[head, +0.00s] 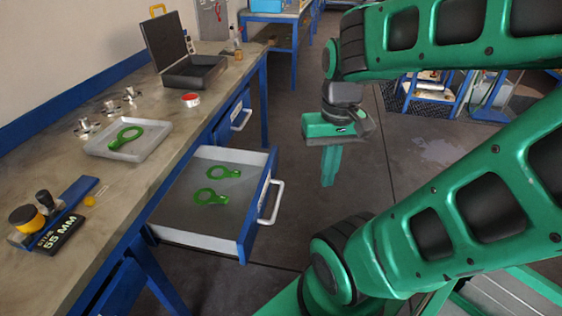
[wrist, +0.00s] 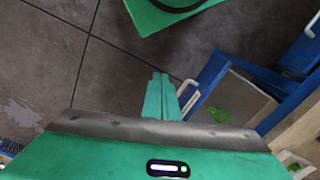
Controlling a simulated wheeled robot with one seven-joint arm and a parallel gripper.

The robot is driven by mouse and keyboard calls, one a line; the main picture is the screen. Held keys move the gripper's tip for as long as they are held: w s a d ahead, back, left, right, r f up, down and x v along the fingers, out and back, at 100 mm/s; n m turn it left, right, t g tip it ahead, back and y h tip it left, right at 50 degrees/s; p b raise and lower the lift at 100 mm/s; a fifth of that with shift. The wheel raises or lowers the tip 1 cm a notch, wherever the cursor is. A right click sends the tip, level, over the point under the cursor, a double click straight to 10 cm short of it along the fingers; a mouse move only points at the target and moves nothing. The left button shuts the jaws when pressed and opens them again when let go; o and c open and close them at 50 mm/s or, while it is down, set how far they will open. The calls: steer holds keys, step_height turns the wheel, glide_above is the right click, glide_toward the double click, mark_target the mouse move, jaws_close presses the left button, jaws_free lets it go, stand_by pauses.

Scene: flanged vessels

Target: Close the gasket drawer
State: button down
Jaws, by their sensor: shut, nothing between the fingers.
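The gasket drawer (head: 172,226) stands pulled out from under the workbench in the head view, with a blue front and a white bar handle (head: 272,203). Two green ring gaskets with tabs, a far one (head: 222,172) and a near one (head: 210,197), lie inside it. My gripper (head: 328,183) is shut and empty, pointing down over the floor to the right of the drawer, apart from the handle. In the wrist view the shut fingers (wrist: 161,78) show at the middle, with the drawer handle (wrist: 190,102) and part of the drawer to their right.
The workbench (head: 160,160) runs along the left wall. On it are a tray (head: 98,148) holding a green gasket, an open black case (head: 190,72), a red-and-white roll (head: 190,99) and small metal parts. A second drawer (head: 232,122) lies beyond.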

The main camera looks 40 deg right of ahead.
steer(key=w+d+f+t, duration=0.2)
steer(key=w+d+f, duration=0.25)
steer(key=w, duration=0.35)
steer(key=w+d+f+t, duration=0.1)
steer(key=w+d+f, duration=0.35)
steer(key=w, duration=0.25)
steer(key=m+t, duration=0.3)
steer(key=t, duration=0.1)
glide_toward(277, 164)
step_height(277, 164, down, 5)
steer(key=w+d, duration=0.1)
steer(key=w, duration=0.1)
steer(key=shift+w+a+r, duration=0.1)
steer(key=shift+w+a, duration=0.3)
steer(key=shift+w, duration=0.15)
